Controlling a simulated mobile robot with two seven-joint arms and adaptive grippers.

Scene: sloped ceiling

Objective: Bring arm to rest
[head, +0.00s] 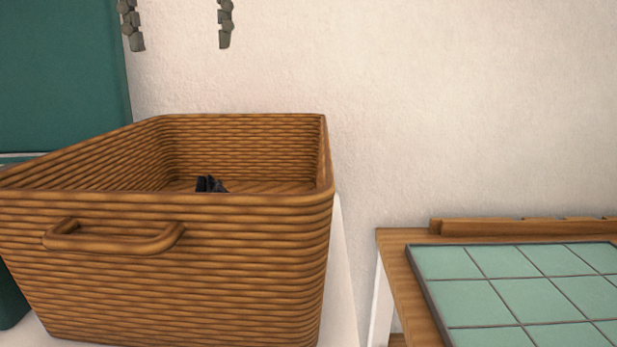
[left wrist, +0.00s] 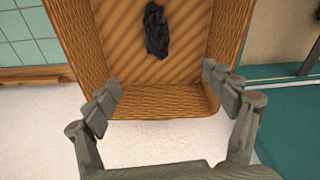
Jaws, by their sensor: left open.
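My left gripper (head: 178,26) shows at the top of the head view as two grey fingers spread wide apart, with nothing between them. It hangs above a brown wicker basket (head: 190,270), clear of its rim. A dark crumpled item (left wrist: 156,30) lies on the basket floor, apart from the fingers. In the head view only the top of this dark item (head: 208,184) shows over the front wall. My right gripper is in neither view.
The basket stands on a white surface (left wrist: 40,115). To the right is a wooden table (head: 398,262) with green tiles (head: 530,300). A dark green panel (head: 60,75) is at the left. The pale wall (head: 460,110) behind is bare.

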